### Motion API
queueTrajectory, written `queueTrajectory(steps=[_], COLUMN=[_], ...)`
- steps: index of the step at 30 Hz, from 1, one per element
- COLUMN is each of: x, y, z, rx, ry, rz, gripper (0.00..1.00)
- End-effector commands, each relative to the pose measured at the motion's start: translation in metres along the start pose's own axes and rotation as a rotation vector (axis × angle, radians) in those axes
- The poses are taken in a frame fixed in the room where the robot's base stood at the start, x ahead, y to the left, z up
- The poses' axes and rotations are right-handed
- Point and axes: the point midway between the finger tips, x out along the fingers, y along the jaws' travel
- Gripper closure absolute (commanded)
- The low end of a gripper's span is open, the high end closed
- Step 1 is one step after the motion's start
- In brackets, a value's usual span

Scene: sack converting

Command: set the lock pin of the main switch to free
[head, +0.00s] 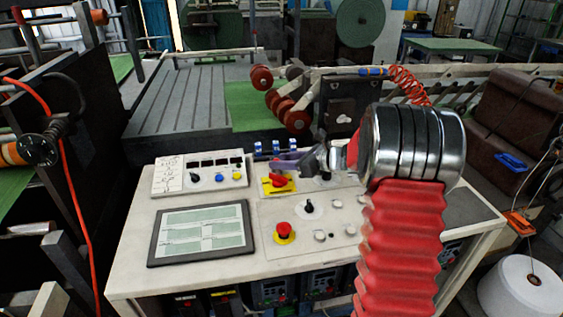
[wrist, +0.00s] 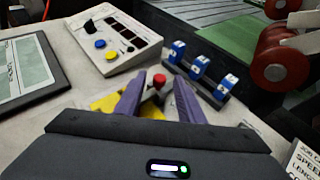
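The main switch (head: 278,181) is a red knob on a yellow plate on the white console. In the wrist view a small red cap (wrist: 159,79) shows between my fingertips, with part of the yellow plate (wrist: 103,104) at the left. I cannot tell whether this cap is the switch knob or its lock pin. My gripper (head: 285,160) is close behind the switch in the head view. In the wrist view my gripper (wrist: 158,90) is open, its two purple fingers apart on either side of the cap. I cannot make out contact or the pin's position.
A button box (head: 200,174) and a tilted screen (head: 200,232) are left of the switch. A red emergency button (head: 283,230) and a black selector (head: 309,206) are in front. Blue-and-white blocks (wrist: 199,67) stand close beyond my fingers, with red rollers (head: 296,118) behind the console.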

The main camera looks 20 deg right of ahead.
Motion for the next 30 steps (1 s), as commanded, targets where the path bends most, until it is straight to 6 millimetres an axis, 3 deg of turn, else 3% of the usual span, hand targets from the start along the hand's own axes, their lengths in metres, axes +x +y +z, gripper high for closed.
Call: queueTrajectory(steps=[7, 22, 30], x=[0.0004, 0.0001, 0.0000], y=[-0.0001, -0.0002, -0.0004], z=[0.0000, 0.0000, -0.0001], rx=[0.000, 0.001, 0.001], ry=[0.000, 0.000, 0.000], rz=[0.000, -0.001, -0.001], gripper=[0.65, 1.00, 1.00])
